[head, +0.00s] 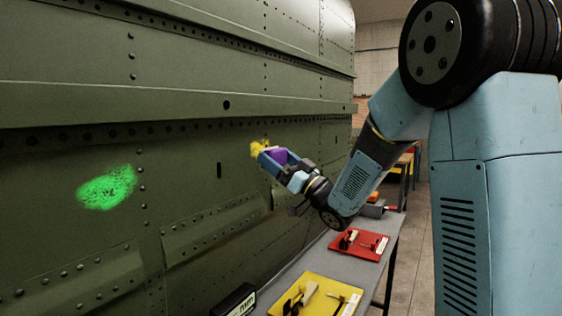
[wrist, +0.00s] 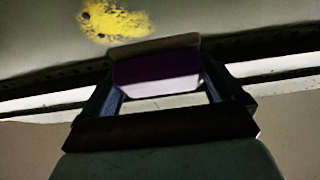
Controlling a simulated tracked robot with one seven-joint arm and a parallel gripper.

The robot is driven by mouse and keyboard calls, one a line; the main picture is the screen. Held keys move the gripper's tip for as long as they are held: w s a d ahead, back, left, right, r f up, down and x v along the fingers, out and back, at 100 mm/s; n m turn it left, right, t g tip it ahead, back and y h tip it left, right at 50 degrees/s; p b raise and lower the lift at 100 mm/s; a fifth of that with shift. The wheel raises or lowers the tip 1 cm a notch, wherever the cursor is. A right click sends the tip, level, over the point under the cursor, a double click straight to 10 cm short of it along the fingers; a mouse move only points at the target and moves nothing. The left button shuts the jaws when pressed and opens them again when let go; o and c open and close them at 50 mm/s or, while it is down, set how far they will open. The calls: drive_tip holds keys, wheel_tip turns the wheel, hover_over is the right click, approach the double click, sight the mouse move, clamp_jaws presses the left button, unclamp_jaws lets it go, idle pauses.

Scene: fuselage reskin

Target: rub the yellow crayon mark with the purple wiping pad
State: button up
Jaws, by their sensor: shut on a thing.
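The yellow crayon mark (head: 259,147) is on the green fuselage skin, partly hidden behind my gripper in the head view. In the wrist view the yellow mark (wrist: 113,20) is a speckled patch at the top, up and left of the pad. The purple wiping pad (head: 279,155) is between the fingers of my gripper (head: 274,160), close to the skin by the mark. In the wrist view my gripper (wrist: 160,92) is shut on the pad (wrist: 157,72). The pad's far edge lies just below the mark; I cannot tell whether it touches the skin.
A green crayon mark (head: 107,187) is on the skin at left. A workbench (head: 385,234) below my arm bears a yellow tray (head: 318,291) and a red tray (head: 360,245) with tools, and a black labelled block (head: 234,301). Riveted ledges run along the fuselage (head: 60,60).

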sight(270, 145)
drive_tip(key=shift+w+a, duration=0.75)
drive_tip(key=shift+a, duration=0.2)
drive_tip(key=shift+w+a, duration=0.75)
drive_tip(key=shift+a, duration=0.15)
drive_tip(key=shift+w+a, duration=0.55)
drive_tip(key=shift+a, duration=0.2)
drive_tip(key=shift+w+d, duration=0.1)
drive_tip(key=shift+w+d, duration=1.05)
drive_tip(key=shift+w, duration=0.3)
drive_tip(key=shift+w+d, duration=1.1)
drive_tip(key=shift+w, duration=0.3)
drive_tip(key=shift+w+d, duration=1.05)
drive_tip(key=shift+w, duration=0.3)
drive_tip(key=shift+a, duration=0.2)
